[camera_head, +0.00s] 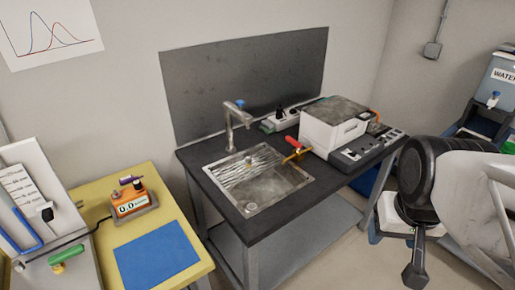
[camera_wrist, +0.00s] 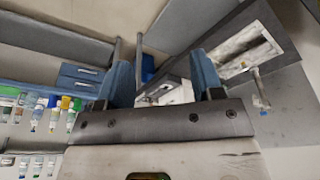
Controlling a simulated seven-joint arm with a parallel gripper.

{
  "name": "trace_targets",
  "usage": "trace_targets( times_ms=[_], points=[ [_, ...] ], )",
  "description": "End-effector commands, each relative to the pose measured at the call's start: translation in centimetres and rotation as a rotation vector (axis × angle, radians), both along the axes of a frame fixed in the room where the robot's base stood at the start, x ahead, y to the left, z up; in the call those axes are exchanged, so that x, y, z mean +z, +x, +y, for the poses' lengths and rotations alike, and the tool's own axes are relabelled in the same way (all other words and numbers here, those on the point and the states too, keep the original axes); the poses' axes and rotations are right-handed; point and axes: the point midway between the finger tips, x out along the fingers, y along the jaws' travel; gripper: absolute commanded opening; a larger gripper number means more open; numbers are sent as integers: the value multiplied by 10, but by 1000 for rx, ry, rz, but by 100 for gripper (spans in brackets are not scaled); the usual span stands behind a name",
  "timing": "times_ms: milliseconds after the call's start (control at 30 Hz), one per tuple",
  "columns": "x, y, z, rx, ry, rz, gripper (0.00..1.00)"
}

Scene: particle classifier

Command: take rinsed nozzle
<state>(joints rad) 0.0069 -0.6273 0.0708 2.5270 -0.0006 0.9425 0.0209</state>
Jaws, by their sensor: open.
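The metal sink (camera_head: 278,183) is set in the dark bench, and streaky bright water or reflections show in its basin. A red-handled brass fitting (camera_head: 293,148) is at the sink's right back edge. My gripper (camera_wrist: 161,65) shows in the wrist view with its two blue fingers apart and nothing between them. It is away from the sink (camera_wrist: 250,47), which appears at upper right there.
A tap (camera_head: 237,120) stands behind the sink, with a white machine (camera_head: 333,125) to its right. A yellow table (camera_head: 105,230) at left holds a blue mat (camera_head: 157,260) and an orange meter (camera_head: 132,203). A water tank (camera_head: 498,80) is at far right. Several tubes (camera_wrist: 37,115) hang at left.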

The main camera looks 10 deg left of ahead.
Motion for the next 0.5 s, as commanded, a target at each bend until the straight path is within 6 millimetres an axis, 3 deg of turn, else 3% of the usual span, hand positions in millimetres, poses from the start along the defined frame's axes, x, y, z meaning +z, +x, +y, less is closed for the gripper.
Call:
trace_targets(
  times_ms=[267,500],
  points=[
    [0,30,17,-61,95,40,61],
    [-2,78,46,-167,242,107,61]
  ],
)
